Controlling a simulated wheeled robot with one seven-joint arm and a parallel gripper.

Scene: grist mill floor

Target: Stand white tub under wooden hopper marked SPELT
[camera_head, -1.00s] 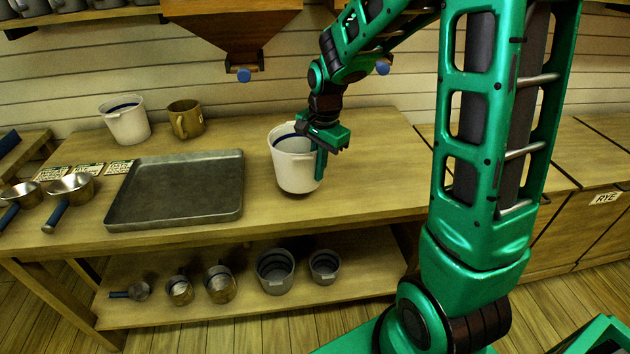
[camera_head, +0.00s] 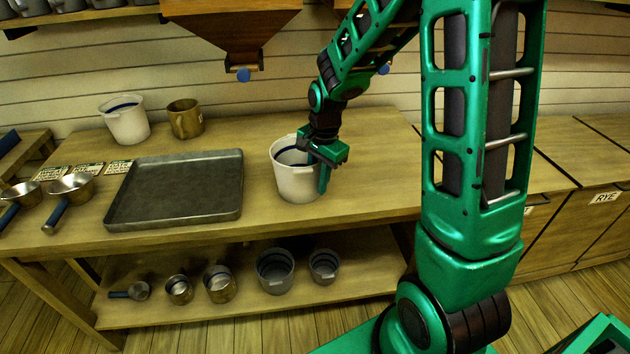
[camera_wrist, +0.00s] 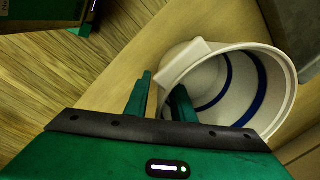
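A white tub (camera_head: 296,182) with a blue band inside stands upright on the wooden bench (camera_head: 380,185), right of the metal tray. My gripper (camera_head: 323,172) is at the tub's right rim. In the wrist view my gripper's two fingers (camera_wrist: 160,98) straddle the tub wall, one outside and one inside, with a gap between them. The tub (camera_wrist: 270,85) shows its open mouth there. A second white tub (camera_head: 126,125) stands at the back left. One wooden hopper (camera_head: 232,35) with a blue knob hangs left of the tub; another is mostly hidden behind my arm. I see no SPELT mark.
A flat metal tray (camera_head: 178,188) lies left of the tub. A brown pot (camera_head: 185,119), metal scoops (camera_head: 72,187) and small cards (camera_head: 88,169) are farther left. Grey tubs (camera_head: 275,271) and pots stand on the lower shelf. A bin marked RYE (camera_head: 604,197) is at right.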

